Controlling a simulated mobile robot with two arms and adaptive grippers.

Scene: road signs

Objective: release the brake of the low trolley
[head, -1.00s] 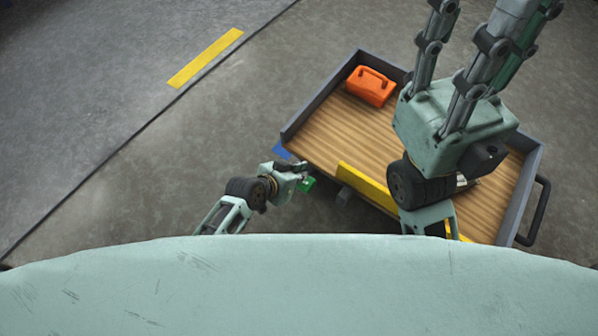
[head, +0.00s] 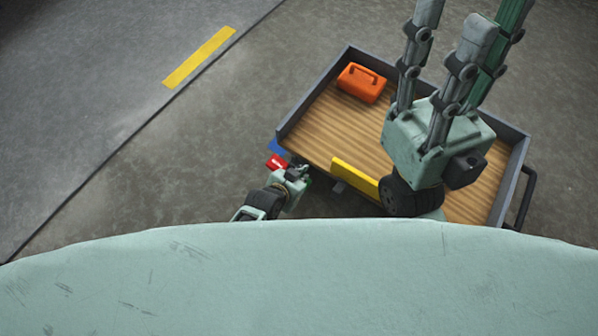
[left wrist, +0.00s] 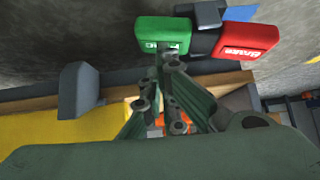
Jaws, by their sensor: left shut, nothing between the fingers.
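The low trolley (head: 335,135) has a wooden deck and grey rims. At its near left corner a red pedal (head: 277,162) shows beside a blue part (head: 277,147). In the left wrist view the red pedal (left wrist: 249,38) carries white lettering, and a green pedal (left wrist: 162,37) sits left of it, its lettering partly covered by my fingertips. My left gripper (left wrist: 166,55) is shut and empty, its tips at the green pedal's edge; I cannot tell whether they touch. My right gripper (head: 458,18) is open and empty, fingers pointing up the picture above the trolley.
An orange toolbox (head: 362,83) stands at the deck's far left corner. A yellow board (head: 354,178) runs along the near edge. A black handle (head: 525,198) is at the right end. The floor left of the trolley is clear, with a yellow stripe (head: 199,57).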

